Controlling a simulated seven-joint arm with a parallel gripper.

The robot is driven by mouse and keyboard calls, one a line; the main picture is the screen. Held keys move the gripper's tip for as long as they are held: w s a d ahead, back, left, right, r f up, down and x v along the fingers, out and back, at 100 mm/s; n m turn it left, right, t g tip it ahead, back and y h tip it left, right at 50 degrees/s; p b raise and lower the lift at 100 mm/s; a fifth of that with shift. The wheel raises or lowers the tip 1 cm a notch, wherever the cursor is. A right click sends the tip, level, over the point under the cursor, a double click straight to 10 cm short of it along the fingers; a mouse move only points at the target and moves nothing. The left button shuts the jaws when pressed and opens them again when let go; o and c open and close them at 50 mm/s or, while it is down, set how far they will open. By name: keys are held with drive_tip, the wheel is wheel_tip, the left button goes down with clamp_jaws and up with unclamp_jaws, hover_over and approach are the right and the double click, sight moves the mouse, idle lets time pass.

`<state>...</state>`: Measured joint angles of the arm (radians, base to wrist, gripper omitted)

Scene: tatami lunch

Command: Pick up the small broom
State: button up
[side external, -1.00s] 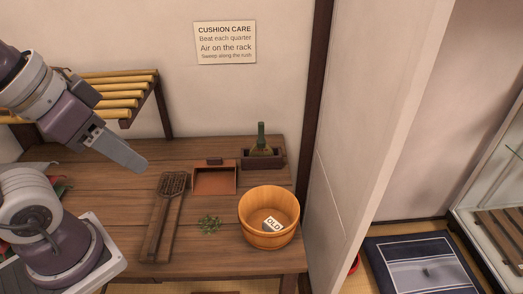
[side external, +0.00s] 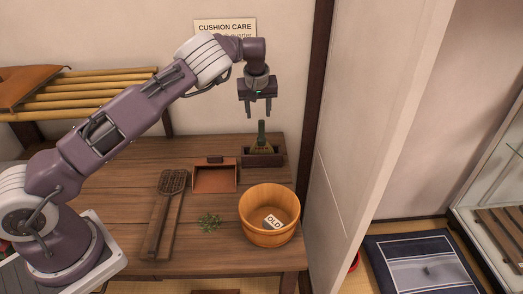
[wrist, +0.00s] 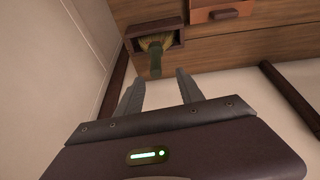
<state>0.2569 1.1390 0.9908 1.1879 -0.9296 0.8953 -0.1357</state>
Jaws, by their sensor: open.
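The small broom (side external: 262,138) stands upright in a dark wooden holder box (side external: 263,160) at the back right of the table, its green handle pointing up. My gripper (side external: 260,114) is open and empty, pointing down just above the handle's top. In the wrist view the broom (wrist: 155,62) shows its green handle and yellowish bristles inside the box (wrist: 168,38). There the open fingers of my gripper (wrist: 160,88) lie to either side of the line of the handle, not touching it as far as I can see.
A reddish-brown dustpan (side external: 214,180) lies left of the box. A wooden tub (side external: 268,222) with an "OLD" tag, a green sprig (side external: 209,223) and a woven beater (side external: 172,183) are nearer. The wall is close behind, and a bamboo rack (side external: 100,92) stands left.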

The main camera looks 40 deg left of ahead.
sight(262, 127)
drive_tip(key=shift+m+y, duration=0.3)
drive_tip(key=x, duration=0.3)
drive_tip(key=d+x, duration=0.1)
drive_tip(key=x, duration=0.6)
drive_tip(key=shift+w+d+f, duration=0.15)
drive_tip(key=shift+f, duration=0.45)
clamp_jaws()
